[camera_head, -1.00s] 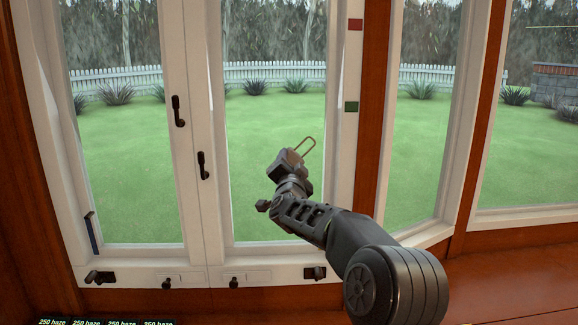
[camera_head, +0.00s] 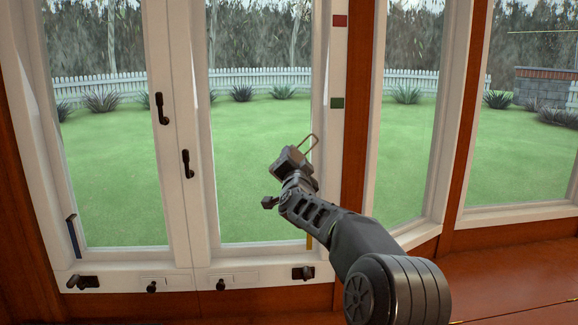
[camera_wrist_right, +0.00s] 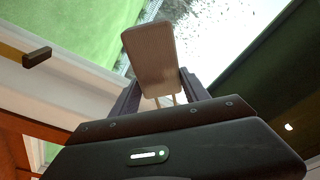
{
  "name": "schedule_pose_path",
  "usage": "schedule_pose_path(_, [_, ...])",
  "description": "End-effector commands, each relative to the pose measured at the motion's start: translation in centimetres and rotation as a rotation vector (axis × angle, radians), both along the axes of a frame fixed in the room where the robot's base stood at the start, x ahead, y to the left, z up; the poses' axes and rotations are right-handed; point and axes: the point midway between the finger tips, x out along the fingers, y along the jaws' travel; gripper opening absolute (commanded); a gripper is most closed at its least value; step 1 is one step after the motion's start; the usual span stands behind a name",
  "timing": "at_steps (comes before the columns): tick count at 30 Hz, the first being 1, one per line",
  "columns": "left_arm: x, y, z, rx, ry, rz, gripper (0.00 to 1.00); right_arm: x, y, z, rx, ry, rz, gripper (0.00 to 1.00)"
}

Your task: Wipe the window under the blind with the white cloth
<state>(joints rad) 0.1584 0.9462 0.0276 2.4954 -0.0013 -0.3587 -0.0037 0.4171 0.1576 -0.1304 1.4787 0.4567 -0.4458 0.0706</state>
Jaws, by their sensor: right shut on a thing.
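My right gripper (camera_head: 301,152) is in front of the tall window pane (camera_head: 245,195) in the middle. No white cloth can be made out, and the blind is not in view. My left gripper is not in view.
Dark window handles (camera_head: 161,108) and (camera_head: 187,164) stand out from the white frames. Black latches (camera_head: 84,281) and (camera_head: 302,273) sit along the lower frame. A red square (camera_head: 340,21) and a green square (camera_head: 337,103) mark the right frame.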

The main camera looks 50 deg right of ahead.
Motion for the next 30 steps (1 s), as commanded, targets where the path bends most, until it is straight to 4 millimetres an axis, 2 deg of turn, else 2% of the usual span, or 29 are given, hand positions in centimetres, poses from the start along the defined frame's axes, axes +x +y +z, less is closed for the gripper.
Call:
schedule_pose_path(1, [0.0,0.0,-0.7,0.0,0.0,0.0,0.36,-0.4,-0.5,-0.3,-0.001,-0.001,-0.003,0.0])
schedule_pose_path(4, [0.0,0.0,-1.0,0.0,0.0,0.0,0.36,-0.8,-1.0,-0.2,-0.003,0.0,-0.004,0.0])
schedule_pose_path(17, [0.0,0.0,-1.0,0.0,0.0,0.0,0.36,-1.4,-1.6,0.1,-0.002,-0.003,-0.012,0.0])
schedule_pose_path(30, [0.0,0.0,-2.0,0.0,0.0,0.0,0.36,-4.7,0.9,0.3,0.0,-0.01,-0.018,0.0])
